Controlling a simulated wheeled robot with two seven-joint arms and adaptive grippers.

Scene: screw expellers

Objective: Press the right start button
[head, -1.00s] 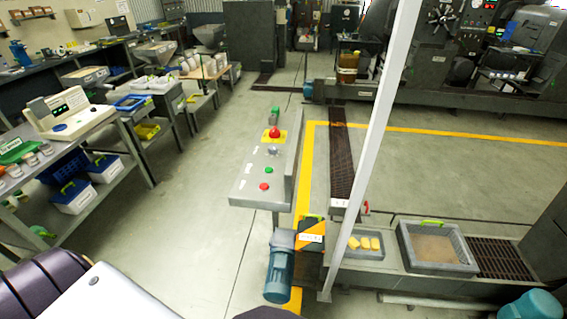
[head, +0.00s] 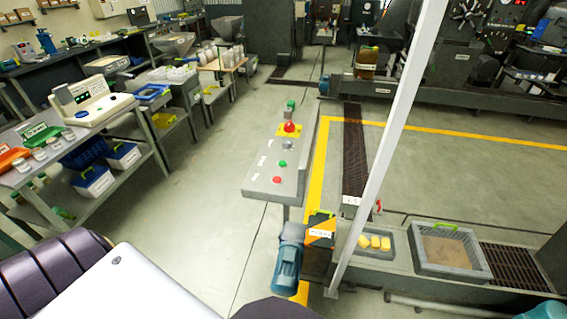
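A grey control panel (head: 258,178) on a post stands in the middle of the head view. On its sloped top are a small red button (head: 276,180) nearest me, a green button (head: 283,164), a grey knob (head: 287,146) and a red mushroom button (head: 289,127) on a yellow plate. A small green part (head: 290,104) shows at the panel's far end. The white labels beside the controls are too small to read. Neither gripper is in view, and nothing touches the panel.
A blue motor (head: 287,268) stands just in front of the panel. A pale upright post (head: 388,150) rises to its right, beside trays (head: 452,266) on a low machine. Benches with equipment (head: 90,102) line the left. The floor (head: 215,190) between benches and panel is clear.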

